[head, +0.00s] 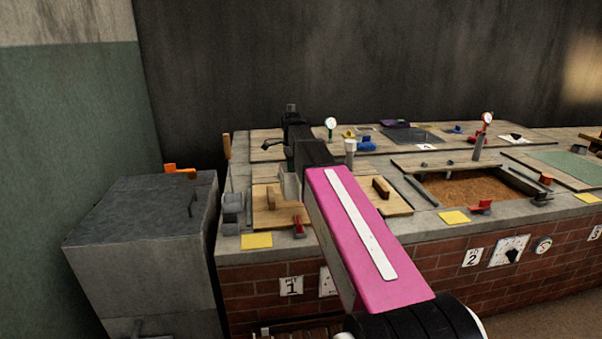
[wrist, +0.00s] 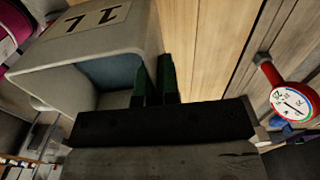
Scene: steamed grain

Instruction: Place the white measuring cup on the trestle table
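The white measuring cup (wrist: 110,50) is a pale square-sided vessel with a dark mark on one side, at the upper left of the wrist view. My gripper (wrist: 155,85) has one dark green finger inside the cup and the other outside, close together on its wall. In the head view my gripper (head: 292,135) is at the left end of the brick stove, partly hidden by my pink arm. A pale box shape below it looks like the cup (head: 290,186). I cannot tell whether the cup is clear of the surface. I cannot make out a trestle table.
The brick stove (head: 250,299) carries boards, an open brown-filled pit, red clamps and yellow notes. A gauge (head: 330,123) stands behind my arm; a red dial (wrist: 292,102) shows in the wrist view. A grey cabinet (head: 140,240) stands left, with an orange object on it.

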